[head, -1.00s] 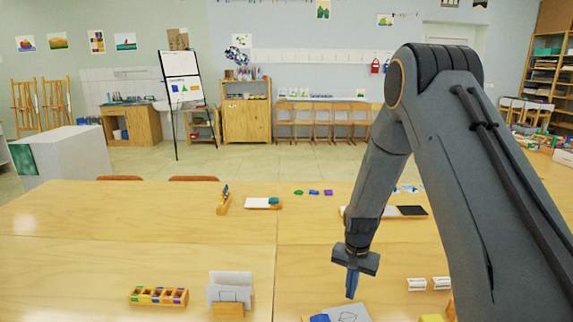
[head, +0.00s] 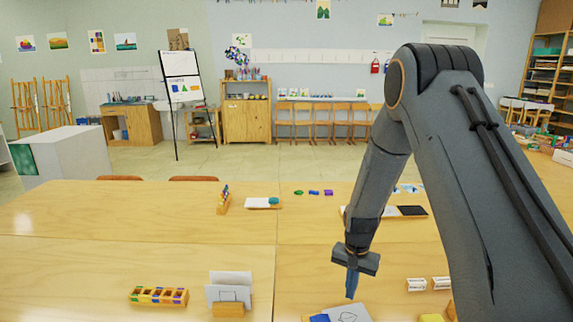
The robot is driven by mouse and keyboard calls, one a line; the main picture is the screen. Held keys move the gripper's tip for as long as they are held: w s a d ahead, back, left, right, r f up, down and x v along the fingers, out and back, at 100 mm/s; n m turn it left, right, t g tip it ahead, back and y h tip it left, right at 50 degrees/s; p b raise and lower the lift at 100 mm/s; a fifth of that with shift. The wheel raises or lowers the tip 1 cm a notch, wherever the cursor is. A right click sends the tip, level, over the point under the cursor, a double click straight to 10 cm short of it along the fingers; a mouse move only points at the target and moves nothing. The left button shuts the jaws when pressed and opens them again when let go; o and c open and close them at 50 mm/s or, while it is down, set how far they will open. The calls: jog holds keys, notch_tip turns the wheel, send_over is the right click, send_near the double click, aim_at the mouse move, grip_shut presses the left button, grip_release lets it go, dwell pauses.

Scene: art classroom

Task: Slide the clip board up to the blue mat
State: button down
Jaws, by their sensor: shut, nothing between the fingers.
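My gripper (head: 351,286) is shut and empty, pointing down over the right-hand front part of the table. Below it at the bottom edge lies a sheet with a line drawing (head: 347,314), probably the clip board's paper, cut off by the frame. A blue patch (head: 319,318) shows at its left; I cannot tell whether this is the blue mat or part of the board. The fingertips are just above the sheet in the picture; contact cannot be told.
A card holder (head: 228,310) and a box with coloured compartments (head: 158,296) stand to the left. A dark panel (head: 411,211) lies farther back. The table's middle is mostly clear.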

aim_at(353, 306)
jog(key=shift+f+b, duration=0.65)
jog(key=shift+f, duration=0.7)
jog(key=shift+r, duration=0.15)
dwell(0.4)
jog(key=shift+s+d+p, duration=0.25)
jog(key=shift+s+p, duration=0.55)
jog(key=shift+s, duration=0.45)
dwell(1.4)
jog(key=shift+w+a, duration=0.1)
jog(key=shift+w, duration=0.5)
notch_tip(353, 306, up, 7)
jog(key=p, duration=0.3)
jog(key=shift+p, duration=0.35)
dwell(0.7)
